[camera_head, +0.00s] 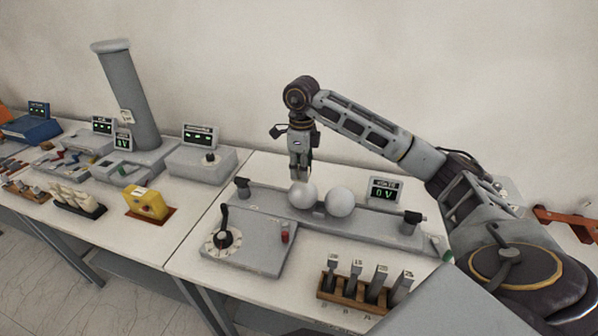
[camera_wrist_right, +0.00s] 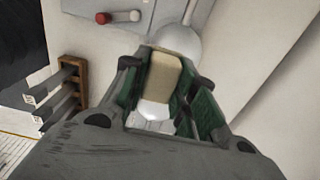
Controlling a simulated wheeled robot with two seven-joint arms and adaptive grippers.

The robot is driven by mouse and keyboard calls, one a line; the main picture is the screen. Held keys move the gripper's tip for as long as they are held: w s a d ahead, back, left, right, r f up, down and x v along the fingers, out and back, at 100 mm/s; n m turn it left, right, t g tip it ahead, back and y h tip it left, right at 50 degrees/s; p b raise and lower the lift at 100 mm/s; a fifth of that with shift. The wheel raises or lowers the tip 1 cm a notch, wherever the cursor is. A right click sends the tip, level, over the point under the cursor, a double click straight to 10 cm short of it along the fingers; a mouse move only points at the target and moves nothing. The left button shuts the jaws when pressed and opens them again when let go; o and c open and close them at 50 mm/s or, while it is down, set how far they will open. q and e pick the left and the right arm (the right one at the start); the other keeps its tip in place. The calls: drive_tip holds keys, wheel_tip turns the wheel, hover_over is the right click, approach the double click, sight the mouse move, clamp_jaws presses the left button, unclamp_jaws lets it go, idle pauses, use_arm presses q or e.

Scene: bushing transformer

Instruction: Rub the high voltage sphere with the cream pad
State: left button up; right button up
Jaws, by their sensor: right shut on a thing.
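Two pale grey spheres stand close together on a long grey base on the right-hand table: the left sphere (camera_head: 303,194) and the right sphere (camera_head: 341,202). I cannot tell which is the high voltage sphere. My right gripper (camera_head: 300,174) points down just above the left sphere. In the wrist view, its green-lined fingers (camera_wrist_right: 165,90) are shut on the cream pad (camera_wrist_right: 165,72). One pale sphere (camera_wrist_right: 180,42) shows beyond the pad, and a white rounded surface (camera_wrist_right: 155,111) shows between the fingers. Contact between pad and sphere is unclear. My left gripper is out of view.
A control box with a black dial (camera_head: 228,238) stands in front of the base. A small display (camera_head: 383,192) reads 0 V behind it. A wooden rack (camera_head: 352,297) with several grey blocks is at the front. Other devices, including a yellow box (camera_head: 147,203), fill the left table.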

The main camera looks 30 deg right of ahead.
drive_tip(key=shift+r+p, duration=0.75)
drive_tip(key=shift+r, duration=1.05)
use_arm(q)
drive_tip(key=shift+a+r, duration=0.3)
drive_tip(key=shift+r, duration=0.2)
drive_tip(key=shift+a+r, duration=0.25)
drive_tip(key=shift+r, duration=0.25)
use_arm(e)
drive_tip(key=shift+f, duration=0.1)
